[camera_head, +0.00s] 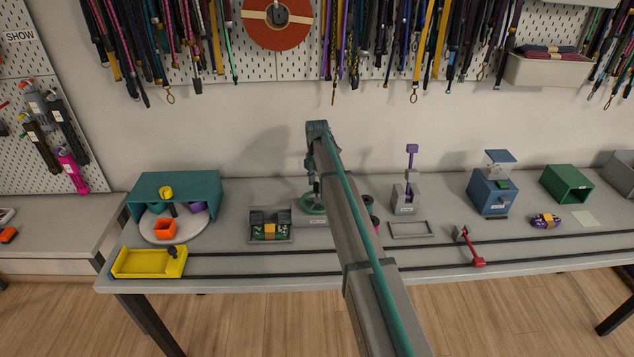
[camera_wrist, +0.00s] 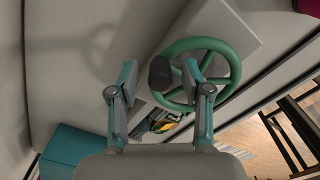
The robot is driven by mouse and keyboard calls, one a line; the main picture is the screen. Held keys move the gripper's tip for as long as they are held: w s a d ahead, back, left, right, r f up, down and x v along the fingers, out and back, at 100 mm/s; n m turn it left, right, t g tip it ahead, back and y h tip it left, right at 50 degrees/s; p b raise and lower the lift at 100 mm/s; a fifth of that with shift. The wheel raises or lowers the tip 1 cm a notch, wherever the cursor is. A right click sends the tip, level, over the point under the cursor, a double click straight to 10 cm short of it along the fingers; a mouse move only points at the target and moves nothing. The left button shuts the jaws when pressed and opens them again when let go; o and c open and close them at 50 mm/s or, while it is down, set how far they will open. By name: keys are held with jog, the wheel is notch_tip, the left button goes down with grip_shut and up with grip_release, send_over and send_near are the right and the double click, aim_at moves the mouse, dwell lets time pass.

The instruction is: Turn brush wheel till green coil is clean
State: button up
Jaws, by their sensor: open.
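The green spoked wheel (camera_wrist: 237,66) has a dark round knob (camera_wrist: 160,73) on its rim. In the head view the wheel (camera_head: 314,209) sits on a grey block, partly hidden by my arm. My gripper (camera_wrist: 167,64) is open over the wheel. The knob shows between its fingers, with no clear contact. In the head view my gripper (camera_head: 314,180) points down just above the wheel. A green coil with an orange-yellow band (camera_head: 270,231) lies in a grey tray left of the wheel. It shows only partly in the wrist view (camera_wrist: 170,123); its cleanness cannot be told.
A teal housing with a round turntable (camera_head: 150,230) and a yellow tray (camera_head: 135,264) stand to the left. Right of my arm are a grey stand with a purple lever (camera_head: 407,198), an empty frame (camera_head: 410,237), a red crank (camera_head: 478,261) and a blue device (camera_head: 492,196).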

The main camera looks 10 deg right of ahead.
jog(key=shift+f, duration=0.2)
grip_shut()
jog(key=shift+d, duration=0.1)
